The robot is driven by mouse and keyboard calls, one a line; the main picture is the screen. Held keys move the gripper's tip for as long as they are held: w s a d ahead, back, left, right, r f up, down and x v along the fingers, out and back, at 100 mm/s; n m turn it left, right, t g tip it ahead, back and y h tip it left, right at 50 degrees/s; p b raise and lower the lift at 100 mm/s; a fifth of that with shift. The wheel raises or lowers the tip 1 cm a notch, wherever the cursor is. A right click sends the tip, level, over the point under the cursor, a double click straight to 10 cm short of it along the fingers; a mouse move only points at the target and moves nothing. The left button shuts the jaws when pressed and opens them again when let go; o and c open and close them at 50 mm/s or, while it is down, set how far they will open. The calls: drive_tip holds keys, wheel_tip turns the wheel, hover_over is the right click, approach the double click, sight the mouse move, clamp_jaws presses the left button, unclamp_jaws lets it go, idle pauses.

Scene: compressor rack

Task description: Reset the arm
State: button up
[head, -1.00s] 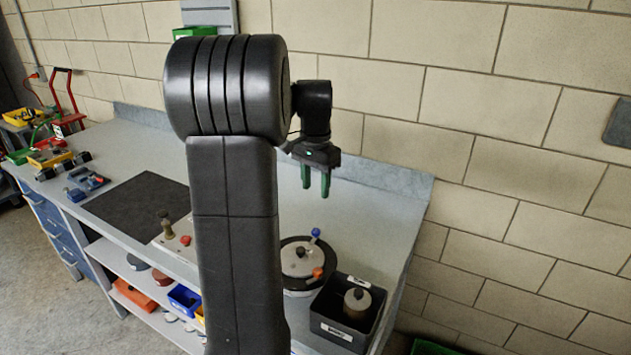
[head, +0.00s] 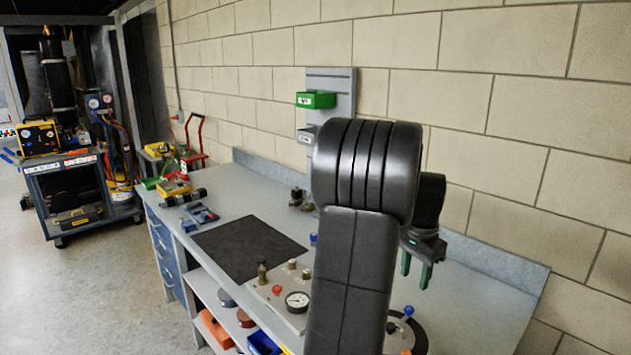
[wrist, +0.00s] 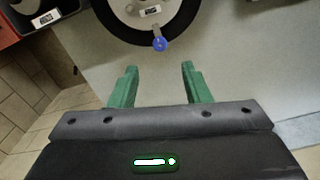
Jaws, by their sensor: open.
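My gripper (head: 416,275) hangs above the right part of the grey workbench (head: 470,300), pointing down. Its two green fingers are apart with nothing between them. In the wrist view my gripper (wrist: 159,80) is also open and empty. A round black-rimmed device with a light disc (wrist: 118,25) and a blue-knobbed lever (wrist: 161,44) lies beyond the fingertips, apart from them. In the head view my arm hides most of this device; its blue knob (head: 408,310) shows beside the arm.
A dark mat (head: 248,248) lies on the bench, with a gauge panel (head: 270,295) in front of it. Small fittings (head: 299,198) and a green bin (head: 316,99) are behind. A tool cart (head: 85,190) stands far left. A dark bin (wrist: 40,12) shows in the wrist view.

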sight(409, 308)
wheel_tip(409, 308, down, 9)
drive_tip(key=shift+f+p, duration=0.15)
drive_tip(key=shift+p, duration=0.15)
